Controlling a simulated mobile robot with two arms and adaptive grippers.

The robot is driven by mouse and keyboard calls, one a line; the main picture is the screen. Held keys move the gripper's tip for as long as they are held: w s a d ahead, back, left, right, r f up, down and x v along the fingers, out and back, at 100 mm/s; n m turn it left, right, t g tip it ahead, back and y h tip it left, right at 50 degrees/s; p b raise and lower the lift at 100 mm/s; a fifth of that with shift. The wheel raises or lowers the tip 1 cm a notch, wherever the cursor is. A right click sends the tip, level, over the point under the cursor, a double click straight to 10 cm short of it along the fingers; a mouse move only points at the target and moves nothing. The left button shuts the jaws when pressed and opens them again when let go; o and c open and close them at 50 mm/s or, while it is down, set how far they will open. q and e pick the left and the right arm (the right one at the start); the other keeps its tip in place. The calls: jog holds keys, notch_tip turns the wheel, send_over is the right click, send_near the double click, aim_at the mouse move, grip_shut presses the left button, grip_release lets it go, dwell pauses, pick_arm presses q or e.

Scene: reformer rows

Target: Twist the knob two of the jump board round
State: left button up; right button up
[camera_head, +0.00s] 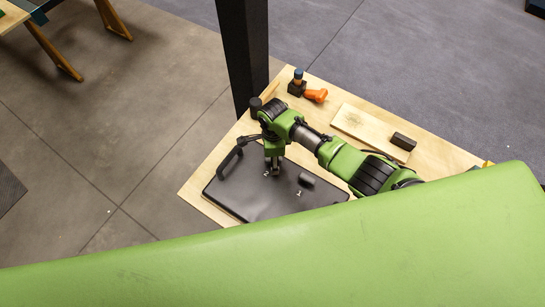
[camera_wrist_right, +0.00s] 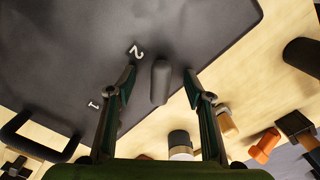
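The jump board (camera_head: 250,203) is a black padded board lying on a wooden top, with white marks 2 (camera_head: 266,173) and 1 (camera_head: 299,193). In the wrist view the mark 2 (camera_wrist_right: 136,50) is beside a dark elongated knob, knob two (camera_wrist_right: 160,82). My right gripper (camera_wrist_right: 160,80) is open, with one finger on each side of this knob and gaps on both sides. In the head view the right gripper (camera_head: 275,170) is low over the board and hides knob two. Another dark knob (camera_head: 306,180) is near the mark 1. My left gripper is not in view.
A large green padded surface (camera_head: 330,255) fills the foreground. A black handle (camera_head: 230,160) is at the board's left edge. An orange object (camera_head: 316,95), a small dark block (camera_head: 403,141) and a light board (camera_head: 360,125) lie on the wooden top. A black post (camera_head: 245,60) stands behind.

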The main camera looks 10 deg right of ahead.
jog(key=shift+r, duration=3.5)
